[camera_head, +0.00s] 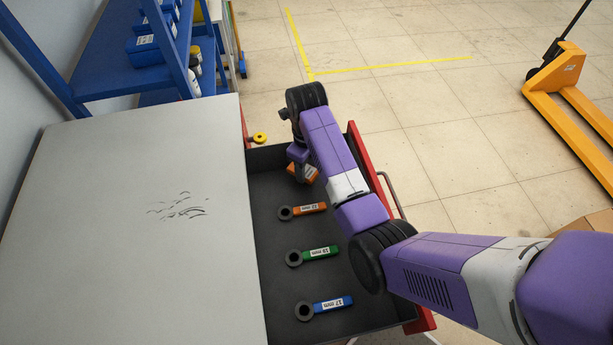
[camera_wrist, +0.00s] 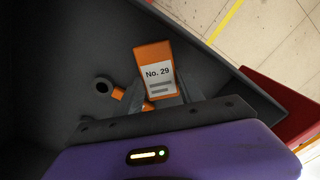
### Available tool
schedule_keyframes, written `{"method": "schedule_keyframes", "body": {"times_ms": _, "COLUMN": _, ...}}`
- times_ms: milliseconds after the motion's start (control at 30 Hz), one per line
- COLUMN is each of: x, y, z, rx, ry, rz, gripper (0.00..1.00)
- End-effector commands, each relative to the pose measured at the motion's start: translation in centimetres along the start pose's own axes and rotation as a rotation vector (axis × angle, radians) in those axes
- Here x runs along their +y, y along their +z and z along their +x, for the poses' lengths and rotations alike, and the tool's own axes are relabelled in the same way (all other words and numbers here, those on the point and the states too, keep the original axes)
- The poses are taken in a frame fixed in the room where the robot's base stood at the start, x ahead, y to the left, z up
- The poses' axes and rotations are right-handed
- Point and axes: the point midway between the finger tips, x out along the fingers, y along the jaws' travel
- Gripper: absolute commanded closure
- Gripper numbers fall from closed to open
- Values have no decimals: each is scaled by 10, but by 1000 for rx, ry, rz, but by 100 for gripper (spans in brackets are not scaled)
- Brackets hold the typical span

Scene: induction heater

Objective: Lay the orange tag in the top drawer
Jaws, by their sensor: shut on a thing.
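The orange tag (camera_wrist: 153,68) has a white label reading "No. 29" and is held between the fingers of my gripper (camera_wrist: 156,99) in the wrist view. In the head view the tag (camera_head: 304,172) shows at my gripper (camera_head: 299,170), over the far end of the open top drawer (camera_head: 272,187). My gripper is shut on the tag. The fingertips are partly hidden by my wrist in the head view, and I cannot tell whether the tag touches the drawer floor.
In the drawer lie an orange-handled ring tool (camera_head: 308,209), a green one (camera_head: 318,253) and a blue one (camera_head: 328,305). The drawer has a red front (camera_head: 362,160). The grey cabinet top (camera_head: 130,230) is clear. A blue shelf (camera_head: 110,50) stands behind; a yellow pallet jack (camera_head: 556,72) stands right.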

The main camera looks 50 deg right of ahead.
Motion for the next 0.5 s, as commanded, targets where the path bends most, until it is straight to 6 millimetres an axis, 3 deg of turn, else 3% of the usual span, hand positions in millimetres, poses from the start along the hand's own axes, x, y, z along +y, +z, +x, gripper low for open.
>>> {"method": "schedule_keyframes", "body": {"times_ms": 333, "x": 0, "y": -1, "z": 37, "rx": 2, "ry": 0, "rz": 0, "gripper": 94}}
{"method": "schedule_keyframes", "body": {"times_ms": 500, "x": 0, "y": 0, "z": 44, "rx": 0, "ry": -1, "rz": 0, "gripper": 94}}
